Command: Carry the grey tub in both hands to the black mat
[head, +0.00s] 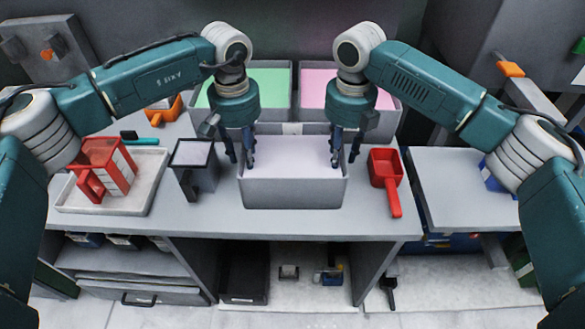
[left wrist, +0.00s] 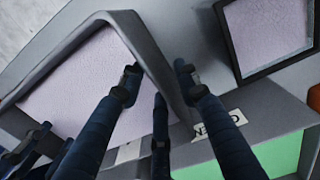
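The grey tub (head: 293,192) stands at the front middle of the grey bench, holding a flat pale lilac fill. It also shows in the left wrist view (left wrist: 152,50). My left gripper (head: 242,157) is open at the tub's left wall, fingers apart on either side of it. In the left wrist view its fingers (left wrist: 160,85) straddle the rim with visible gaps. My right gripper (head: 346,150) is at the right wall, its fingers apart and seemingly straddling the rim. I cannot make out a black mat in either view.
Behind the tub stand bins with green (head: 272,86) and pink (head: 318,84) fill. Left are a dark lilac-topped container (head: 205,178) and a tray (head: 145,198) with a red box. A red scoop (head: 384,172) lies close on the right. A gap separates the right side table (head: 460,190).

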